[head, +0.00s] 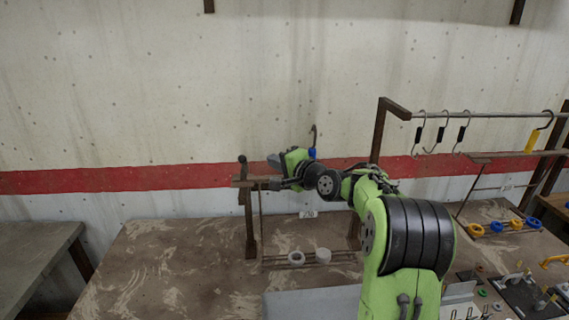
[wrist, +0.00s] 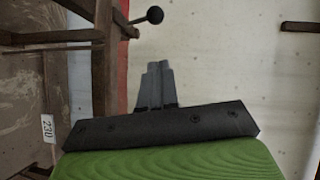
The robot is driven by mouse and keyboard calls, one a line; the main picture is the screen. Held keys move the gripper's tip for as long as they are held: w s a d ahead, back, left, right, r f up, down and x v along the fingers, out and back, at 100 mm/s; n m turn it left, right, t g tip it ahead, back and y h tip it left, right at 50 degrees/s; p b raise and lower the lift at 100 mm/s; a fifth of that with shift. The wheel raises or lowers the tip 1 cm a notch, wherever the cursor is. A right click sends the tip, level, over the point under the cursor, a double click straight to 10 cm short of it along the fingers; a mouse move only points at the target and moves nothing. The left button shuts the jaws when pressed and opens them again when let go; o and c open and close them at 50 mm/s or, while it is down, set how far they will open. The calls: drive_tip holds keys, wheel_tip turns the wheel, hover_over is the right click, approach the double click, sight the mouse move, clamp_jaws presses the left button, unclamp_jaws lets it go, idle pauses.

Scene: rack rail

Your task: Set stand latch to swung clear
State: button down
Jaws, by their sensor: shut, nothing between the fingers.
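The stand (head: 250,224) is a brown frame on the table, left of my arm. Its latch (head: 243,170) appears as a dark upright lever with a ball knob at the stand's upper left end. In the wrist view the latch's black ball knob (wrist: 154,15) is at the top, on a thin rod from a dark wooden bar. My gripper (head: 274,162) is just right of the knob in the head view, apart from it in the wrist view. Its grey fingers (wrist: 156,78) are together and empty. My arm hides the stand's right part.
Two pale rings (head: 323,255) sit on the stand's lower rail. A dark hook with a blue part (head: 312,153) shows above my arm. A rail with several hooks (head: 440,134) stands right. A numbered tag (wrist: 47,128) shows in the wrist view. The table's left area (head: 165,265) is clear.

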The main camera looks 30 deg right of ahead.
sight(244, 162)
drive_tip(key=w+a+f, duration=0.1)
drive_tip(key=w+a, duration=0.2)
drive_tip(key=w, duration=0.2)
drive_tip(key=shift+a+p, duration=0.3)
drive_tip(key=shift+a, duration=0.1)
drive_tip(key=shift+a, duration=0.15)
